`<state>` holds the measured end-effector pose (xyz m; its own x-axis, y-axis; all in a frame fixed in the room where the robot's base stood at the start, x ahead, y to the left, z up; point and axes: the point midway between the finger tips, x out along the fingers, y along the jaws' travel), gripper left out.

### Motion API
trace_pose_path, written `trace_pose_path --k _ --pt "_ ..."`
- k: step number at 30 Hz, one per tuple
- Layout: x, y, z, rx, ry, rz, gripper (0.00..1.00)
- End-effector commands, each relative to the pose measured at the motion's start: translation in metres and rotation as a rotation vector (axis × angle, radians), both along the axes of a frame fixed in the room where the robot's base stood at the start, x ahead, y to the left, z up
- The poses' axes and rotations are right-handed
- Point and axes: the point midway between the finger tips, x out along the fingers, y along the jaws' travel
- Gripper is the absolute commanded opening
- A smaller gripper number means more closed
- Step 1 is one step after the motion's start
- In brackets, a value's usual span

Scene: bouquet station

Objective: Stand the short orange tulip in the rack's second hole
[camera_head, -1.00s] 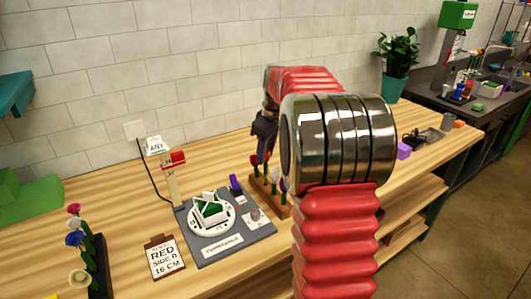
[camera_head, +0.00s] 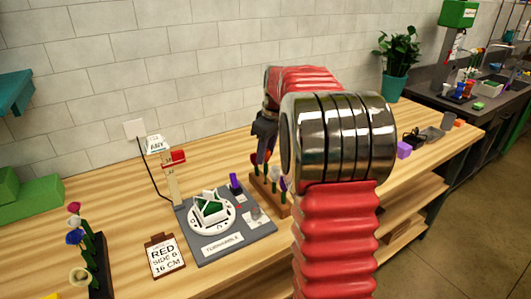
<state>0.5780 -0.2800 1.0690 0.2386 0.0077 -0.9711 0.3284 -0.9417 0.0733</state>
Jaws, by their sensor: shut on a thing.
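The wooden rack (camera_head: 272,200) stands at the right of the grey board, partly hidden by my arm. Several flowers stand in it, among them a red one (camera_head: 255,158) and a pale one at the right edge. I cannot pick out the short orange tulip or the second hole.
A grey board (camera_head: 228,243) with a round white dial lies left of the rack, beside a post with a red block (camera_head: 173,158). A sign card (camera_head: 164,256) reads RED SIDE B 16 CM. A black rack (camera_head: 101,270) with several flowers stands far left.

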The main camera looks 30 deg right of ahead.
Motion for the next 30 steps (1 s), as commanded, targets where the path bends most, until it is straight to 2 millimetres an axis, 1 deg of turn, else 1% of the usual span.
trace_pose_path --k 14,30 --pt "0.0000 0.0000 -0.0057 0.000 0.000 0.000 0.19" --pt "0.0000 0.0000 -0.0061 0.000 0.000 0.000 0.19"
